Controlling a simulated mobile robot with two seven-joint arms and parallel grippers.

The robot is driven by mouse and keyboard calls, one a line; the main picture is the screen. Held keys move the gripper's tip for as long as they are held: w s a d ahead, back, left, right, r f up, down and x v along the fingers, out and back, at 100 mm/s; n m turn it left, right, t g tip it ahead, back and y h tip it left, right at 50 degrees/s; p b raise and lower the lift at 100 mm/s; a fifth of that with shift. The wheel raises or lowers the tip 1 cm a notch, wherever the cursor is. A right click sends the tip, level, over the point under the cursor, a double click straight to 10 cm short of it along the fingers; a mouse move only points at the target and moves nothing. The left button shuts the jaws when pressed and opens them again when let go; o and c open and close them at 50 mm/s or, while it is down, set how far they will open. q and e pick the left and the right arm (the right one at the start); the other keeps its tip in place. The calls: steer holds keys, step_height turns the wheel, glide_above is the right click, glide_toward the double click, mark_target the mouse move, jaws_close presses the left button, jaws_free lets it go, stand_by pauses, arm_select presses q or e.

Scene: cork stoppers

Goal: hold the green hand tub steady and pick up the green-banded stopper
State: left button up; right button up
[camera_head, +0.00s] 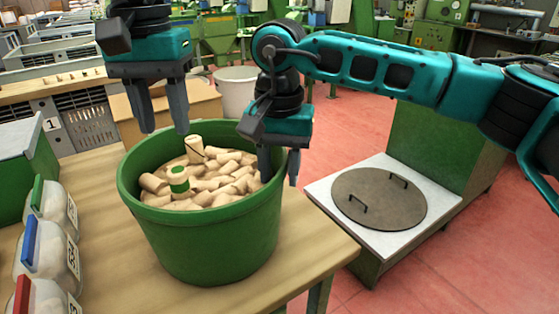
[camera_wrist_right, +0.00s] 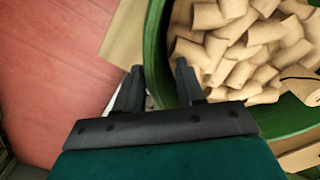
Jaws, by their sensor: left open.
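The green hand tub (camera_head: 215,245) stands on the wooden table, filled with cork stoppers; its wall also shows in the right wrist view (camera_wrist_right: 156,45). The green-banded stopper (camera_head: 178,181) stands roughly upright on top of the corks, left of the tub's middle. My left gripper (camera_head: 163,129) is open and empty, pointing down above the tub's far left part, higher than the banded stopper.
A cork with a thin dark line (camera_head: 195,149) sits behind the banded one. Lidded jars (camera_head: 50,255) line the table's left side. A cardboard box (camera_head: 180,100) and a pale bucket (camera_head: 236,92) are behind the tub. A round lid (camera_head: 380,198) lies on a stand to the right.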

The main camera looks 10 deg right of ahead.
jaws_close()
stand_by(1.5)
